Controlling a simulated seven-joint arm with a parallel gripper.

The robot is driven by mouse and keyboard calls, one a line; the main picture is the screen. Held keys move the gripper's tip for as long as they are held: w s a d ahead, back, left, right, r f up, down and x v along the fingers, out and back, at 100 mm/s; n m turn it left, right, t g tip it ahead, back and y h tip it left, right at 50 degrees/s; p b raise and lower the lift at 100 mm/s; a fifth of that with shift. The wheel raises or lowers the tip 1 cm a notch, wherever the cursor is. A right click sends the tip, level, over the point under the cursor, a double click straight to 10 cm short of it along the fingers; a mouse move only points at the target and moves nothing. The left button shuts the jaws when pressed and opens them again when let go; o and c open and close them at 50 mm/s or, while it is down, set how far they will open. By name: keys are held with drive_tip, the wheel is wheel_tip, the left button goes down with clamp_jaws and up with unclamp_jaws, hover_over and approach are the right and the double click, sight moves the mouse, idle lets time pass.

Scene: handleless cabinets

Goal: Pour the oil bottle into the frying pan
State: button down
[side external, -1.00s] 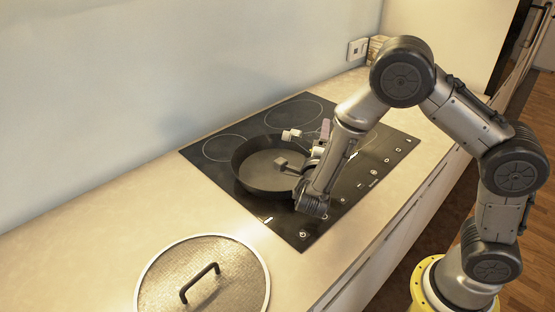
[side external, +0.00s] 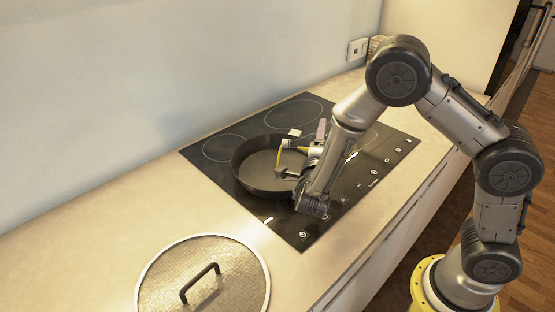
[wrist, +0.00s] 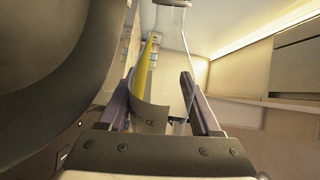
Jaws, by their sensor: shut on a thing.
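The black frying pan (side external: 255,184) sits on the cooktop in the side view. Its dark rim and wall (wrist: 62,50) fill the left of the wrist view. My gripper (side external: 289,153) is over the pan's right side. In the wrist view its two fingers (wrist: 156,95) are shut on the clear oil bottle (wrist: 172,52). The bottle is tipped over, with yellow oil along one side and a grey label lower down. In the side view a yellow streak (side external: 279,156) shows at the bottle's end above the pan. I cannot tell whether it is falling oil or oil inside the neck.
A black cooktop (side external: 225,147) is set in the beige counter (side external: 100,225). A round lid (side external: 165,275) with a black handle lies at the front left. A wall socket (side external: 357,48) and a small box are at the back.

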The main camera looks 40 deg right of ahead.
drive_tip(key=shift+w+a+n, duration=0.1)
drive_tip(key=shift+w+n, duration=0.05)
drive_tip(key=shift+n, duration=0.75)
drive_tip(key=shift+w+a+r+n, duration=0.1)
drive_tip(key=shift+w+r+n, duration=0.05)
drive_tip(key=shift+r+n, duration=0.4)
drive_tip(key=shift+s+d+f+m, duration=0.15)
drive_tip(key=shift+f+m, duration=0.15)
drive_tip(key=shift+m, duration=0.2)
drive_tip(key=shift+s+d+f+m, duration=0.1)
drive_tip(key=shift+f+m, duration=0.15)
drive_tip(key=shift+m, duration=0.2)
drive_tip(key=shift+s+m, duration=0.1)
drive_tip(key=shift+m, duration=0.8)
